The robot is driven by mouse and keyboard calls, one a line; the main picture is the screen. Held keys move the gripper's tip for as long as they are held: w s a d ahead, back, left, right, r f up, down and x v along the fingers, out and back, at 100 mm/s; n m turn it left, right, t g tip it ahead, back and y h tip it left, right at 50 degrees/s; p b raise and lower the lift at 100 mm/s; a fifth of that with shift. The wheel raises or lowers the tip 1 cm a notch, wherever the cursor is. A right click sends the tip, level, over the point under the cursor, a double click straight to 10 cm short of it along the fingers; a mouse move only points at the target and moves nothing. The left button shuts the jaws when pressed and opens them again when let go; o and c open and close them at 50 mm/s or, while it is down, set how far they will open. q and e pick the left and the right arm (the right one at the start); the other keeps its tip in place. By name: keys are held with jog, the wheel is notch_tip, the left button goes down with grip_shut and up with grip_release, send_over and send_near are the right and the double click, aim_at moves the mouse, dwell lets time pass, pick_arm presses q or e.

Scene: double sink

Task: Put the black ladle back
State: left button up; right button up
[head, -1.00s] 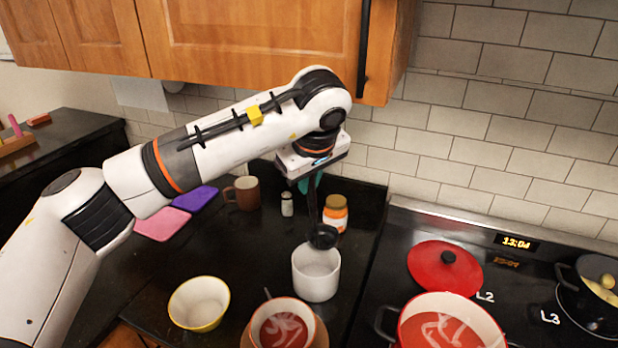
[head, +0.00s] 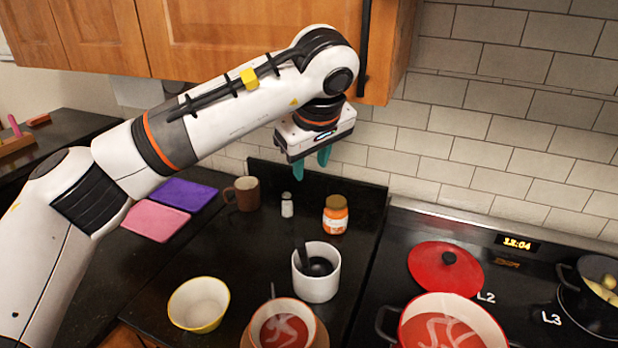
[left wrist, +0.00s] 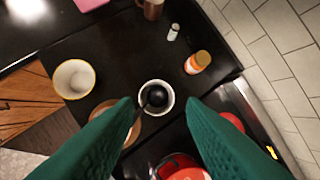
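The black ladle (head: 318,267) rests inside the white cylindrical crock (head: 316,286) on the dark counter. Its handle leans up toward the upper left inside the rim. In the left wrist view the ladle (left wrist: 155,95) also shows inside the crock (left wrist: 169,107). My left gripper (head: 310,172) is above and behind the crock, well clear of it. Its teal fingers are spread apart with nothing between them, and they also show in the left wrist view (left wrist: 160,108). My right gripper is in neither view.
A red pot (head: 452,325) and lid (head: 446,269) are on the stove. Wooden cabinets (head: 250,40) hang above.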

pick_arm(q)
jog(key=b+v, duration=0.1)
jog(key=v, duration=0.6)
jog(key=shift+r, duration=0.35)
jog(key=shift+s, duration=0.15)
